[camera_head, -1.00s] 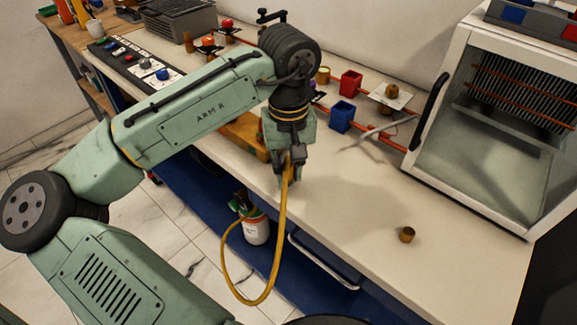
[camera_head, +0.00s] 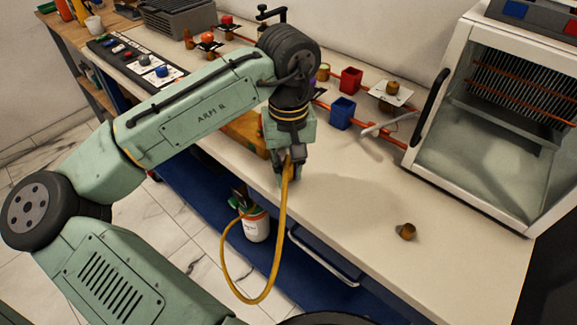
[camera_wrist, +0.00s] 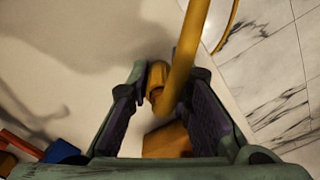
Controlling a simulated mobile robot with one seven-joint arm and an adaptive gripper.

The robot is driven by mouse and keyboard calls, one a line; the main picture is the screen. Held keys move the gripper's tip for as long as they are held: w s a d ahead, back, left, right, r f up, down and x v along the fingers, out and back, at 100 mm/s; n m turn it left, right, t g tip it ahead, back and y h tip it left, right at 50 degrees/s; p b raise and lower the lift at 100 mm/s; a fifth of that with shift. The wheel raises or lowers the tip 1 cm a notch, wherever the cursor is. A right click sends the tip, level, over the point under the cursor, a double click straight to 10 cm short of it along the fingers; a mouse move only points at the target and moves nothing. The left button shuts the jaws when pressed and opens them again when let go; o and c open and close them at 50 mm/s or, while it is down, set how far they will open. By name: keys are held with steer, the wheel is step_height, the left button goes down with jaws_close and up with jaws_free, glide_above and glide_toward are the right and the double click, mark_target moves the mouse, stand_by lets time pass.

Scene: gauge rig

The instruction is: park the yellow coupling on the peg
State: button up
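My gripper (camera_head: 287,178) is above the front edge of the white bench, pointing down. In the wrist view its two fingers (camera_wrist: 165,88) are closed around the end of a yellow hose. The yellow coupling (camera_wrist: 156,80) sits between them, close to the left finger. The yellow hose (camera_head: 284,225) hangs from the gripper over the bench edge in a loop. I cannot clearly make out the peg. An orange-brown wooden block (camera_head: 246,132) lies behind the gripper, partly hidden by my arm; it also shows beyond the fingers in the wrist view (camera_wrist: 168,140).
A small brass fitting (camera_head: 407,231) is on the bench at right. Blue (camera_head: 341,113) and red (camera_head: 351,80) cups stand along a red pipe at the back. A glass-fronted cabinet (camera_head: 480,140) fills the right. A white bottle (camera_head: 256,226) stands below. The bench middle is clear.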

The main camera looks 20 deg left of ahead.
steer(key=shift+o, duration=1.3)
steer(key=shift+o, duration=0.2)
steer(key=o, duration=0.5)
steer(key=shift+r, duration=0.1)
step_height(320, 180, up, 12)
steer(key=shift+f, duration=0.1)
